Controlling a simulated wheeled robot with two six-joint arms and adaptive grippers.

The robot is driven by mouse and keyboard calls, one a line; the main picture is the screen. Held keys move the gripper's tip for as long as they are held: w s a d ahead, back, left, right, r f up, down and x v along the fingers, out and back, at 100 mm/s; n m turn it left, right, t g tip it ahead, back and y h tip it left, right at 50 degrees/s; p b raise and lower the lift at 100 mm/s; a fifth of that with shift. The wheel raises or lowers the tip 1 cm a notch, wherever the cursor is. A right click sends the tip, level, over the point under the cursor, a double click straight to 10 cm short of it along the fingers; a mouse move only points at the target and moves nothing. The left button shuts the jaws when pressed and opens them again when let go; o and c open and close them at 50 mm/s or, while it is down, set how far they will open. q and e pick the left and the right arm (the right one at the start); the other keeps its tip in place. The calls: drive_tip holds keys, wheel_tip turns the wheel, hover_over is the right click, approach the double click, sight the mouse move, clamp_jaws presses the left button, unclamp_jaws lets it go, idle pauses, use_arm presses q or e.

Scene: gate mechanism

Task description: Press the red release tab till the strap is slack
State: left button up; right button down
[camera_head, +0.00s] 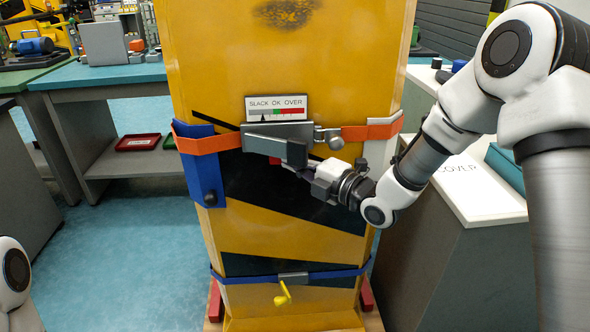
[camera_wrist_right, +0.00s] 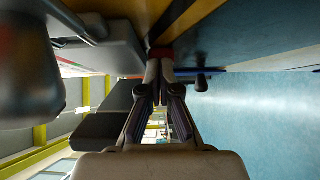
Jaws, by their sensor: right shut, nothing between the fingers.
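An orange strap (camera_head: 365,132) runs across a tall yellow body (camera_head: 330,60), through a grey ratchet buckle (camera_head: 290,132). A gauge (camera_head: 275,107) above the buckle reads SLACK, OK, OVER; its black pointer stands in the pale part under SLACK. The red release tab (camera_head: 275,161) shows only a little below the buckle. It also shows as a small red patch (camera_wrist_right: 161,53) in the wrist view. My right gripper (camera_head: 285,164) is shut and empty, its tips at the tab and seemingly touching it. My left gripper is out of view.
A dark handle (camera_head: 296,153) sticks out from the buckle close beside my right fingers. A blue lower strap (camera_head: 335,276) carries a yellow hook (camera_head: 283,294). A grey cabinet with a white top (camera_head: 485,205) stands at right, a bench (camera_head: 110,73) at left.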

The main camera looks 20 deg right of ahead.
drive_tip(key=shift+w+d, duration=0.1)
drive_tip(key=shift+w, duration=0.05)
drive_tip(key=shift+r, duration=0.1)
drive_tip(key=shift+s+d, duration=0.3)
drive_tip(key=shift+s, duration=0.2)
drive_tip(key=v, duration=1.1)
drive_tip(key=shift+a, duration=0.2)
